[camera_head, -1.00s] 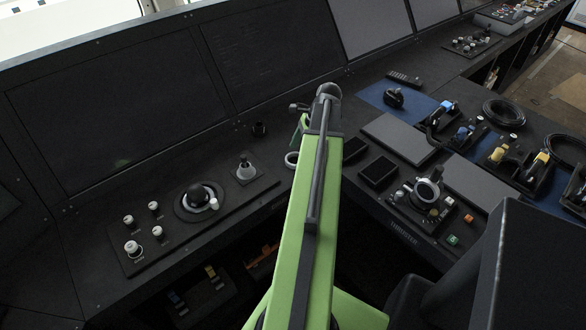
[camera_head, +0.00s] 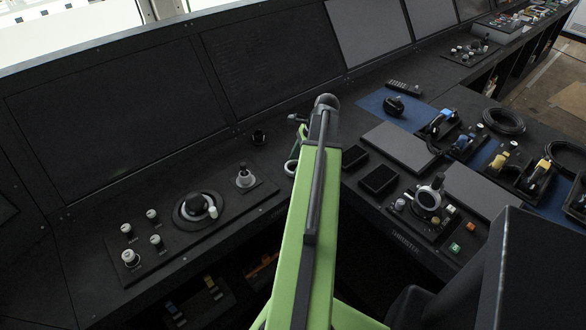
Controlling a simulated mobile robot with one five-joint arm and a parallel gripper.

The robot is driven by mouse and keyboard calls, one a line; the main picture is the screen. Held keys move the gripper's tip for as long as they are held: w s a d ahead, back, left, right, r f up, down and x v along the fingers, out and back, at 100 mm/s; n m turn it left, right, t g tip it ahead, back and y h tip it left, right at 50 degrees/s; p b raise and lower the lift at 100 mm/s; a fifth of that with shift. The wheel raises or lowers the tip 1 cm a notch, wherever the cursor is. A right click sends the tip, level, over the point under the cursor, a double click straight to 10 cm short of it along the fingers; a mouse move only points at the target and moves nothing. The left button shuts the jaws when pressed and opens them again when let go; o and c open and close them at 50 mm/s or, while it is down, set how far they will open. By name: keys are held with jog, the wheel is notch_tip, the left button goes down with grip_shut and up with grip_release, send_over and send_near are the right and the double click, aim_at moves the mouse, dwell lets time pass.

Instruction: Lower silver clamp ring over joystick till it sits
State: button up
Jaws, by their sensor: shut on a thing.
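The silver clamp ring (camera_head: 290,167) shows as a small pale loop at the left edge of my green arm. My gripper (camera_head: 295,156) is shut on it, and my arm hides most of the jaws and part of the ring. A small joystick (camera_head: 244,174) stands upright on a light grey round base on the left console, to the left of the ring. The ring is apart from this joystick, to its right in the picture. The ring's exact height above the console cannot be told.
A larger round control (camera_head: 197,208) and several pale knobs (camera_head: 130,258) lie left of the joystick. A small dark cup (camera_head: 259,137) stands behind it. Dark screens (camera_head: 270,65) rise at the back. Another control with a pale ring (camera_head: 428,200) is on the right console.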

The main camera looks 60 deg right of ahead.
jog(key=shift+r, duration=0.1)
jog(key=r+p, duration=0.2)
jog(key=s+r+p, duration=0.1)
jog(key=r+p, duration=0.2)
jog(key=shift+r, duration=0.1)
jog(key=s+d+r+p, duration=0.1)
jog(key=s+r+p, duration=0.4)
jog(key=s, duration=0.5)
jog(key=shift+s+r+p, duration=0.3)
jog(key=shift+p, duration=0.2)
jog(key=shift+d, duration=0.1)
